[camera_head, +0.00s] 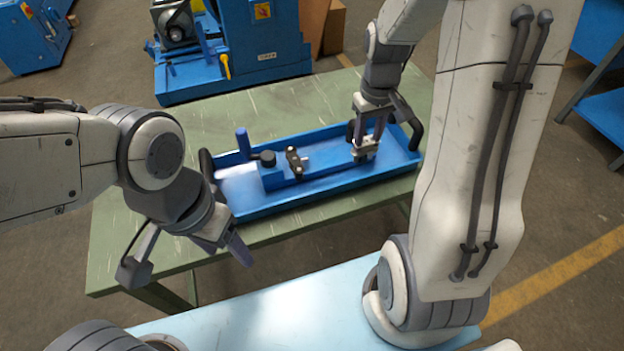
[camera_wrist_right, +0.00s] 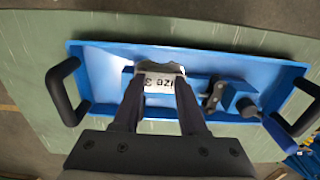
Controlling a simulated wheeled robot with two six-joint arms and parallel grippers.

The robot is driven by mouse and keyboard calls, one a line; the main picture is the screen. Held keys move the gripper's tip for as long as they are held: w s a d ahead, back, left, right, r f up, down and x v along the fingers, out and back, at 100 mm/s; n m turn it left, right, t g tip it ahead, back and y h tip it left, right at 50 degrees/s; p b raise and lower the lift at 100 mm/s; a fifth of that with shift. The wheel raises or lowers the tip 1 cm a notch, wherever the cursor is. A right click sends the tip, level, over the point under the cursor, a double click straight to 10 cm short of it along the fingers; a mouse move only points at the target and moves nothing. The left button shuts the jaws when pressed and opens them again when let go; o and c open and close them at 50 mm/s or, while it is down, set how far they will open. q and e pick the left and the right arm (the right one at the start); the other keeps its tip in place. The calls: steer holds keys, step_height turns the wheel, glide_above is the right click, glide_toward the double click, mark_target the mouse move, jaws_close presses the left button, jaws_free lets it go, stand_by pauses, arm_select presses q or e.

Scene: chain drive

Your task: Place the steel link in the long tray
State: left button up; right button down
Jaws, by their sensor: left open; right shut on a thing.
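The long tray (camera_head: 322,188) is blue with black end handles and lies on the green table; it also shows in the right wrist view (camera_wrist_right: 98,75). My right gripper (camera_head: 368,138) points down over the tray's right part and is shut on the steel link (camera_head: 366,150). In the right wrist view the link (camera_wrist_right: 161,84) is a pale metal piece with dark lettering, between the two fingers. The fingers hide part of it, and I cannot tell whether it touches the tray floor. My left gripper (camera_head: 240,250) is open and empty, in front of the tray's left end.
In the tray's left and middle part sit a blue block with a black knob (camera_head: 267,158), a dark link piece (camera_head: 294,162) and an upright blue handle (camera_head: 243,142). Blue machinery (camera_head: 235,50) stands behind the table (camera_head: 290,110). The table's back strip is clear.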

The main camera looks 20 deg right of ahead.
steer(key=shift+s+d+b, duration=0.3)
steer(key=shift+d+b, duration=0.1)
steer(key=shift+d, duration=0.45)
steer(key=w+a+f+p, duration=0.1)
steer(key=w+a+f, duration=0.3)
steer(key=a+f, duration=0.45)
arm_select(q)
steer(key=shift+f+p, duration=0.15)
steer(key=shift+p, duration=0.2)
arm_select(e)
glide_above(322, 185)
steer(key=shift+f, duration=1.1)
steer(key=shift+f, duration=0.1)
steer(key=c, duration=0.7)
jaws_free()
steer(key=shift+c, duration=0.2)
arm_select(q)
steer(key=shift+f, duration=0.1)
